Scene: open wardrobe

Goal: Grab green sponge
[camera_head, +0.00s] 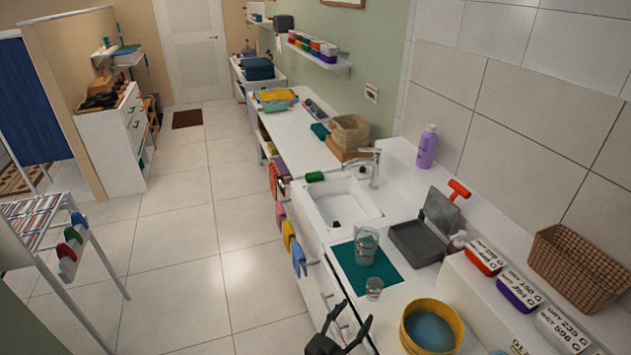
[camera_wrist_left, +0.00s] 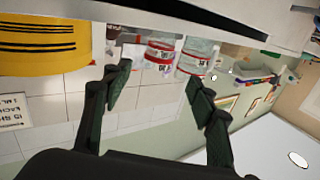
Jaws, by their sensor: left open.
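A small dark green block that looks like the green sponge (camera_head: 315,176) lies on the far-left rim of the white sink (camera_head: 318,217) in the head view. My left gripper (camera_head: 355,312) is at the bottom of the head view, in front of the counter's near end. It is open and empty, well apart from the green block. In the left wrist view its two fingers (camera_wrist_left: 158,75) are spread with nothing between them. I cannot make out the green block in the wrist view. My right gripper is not in view.
A yellow bowl (camera_head: 432,325) stands right of my left gripper. The faucet (camera_head: 375,168) rises behind the sink. Cloths (camera_head: 299,257) hang along the counter front. The floor (camera_head: 190,270) is clear.

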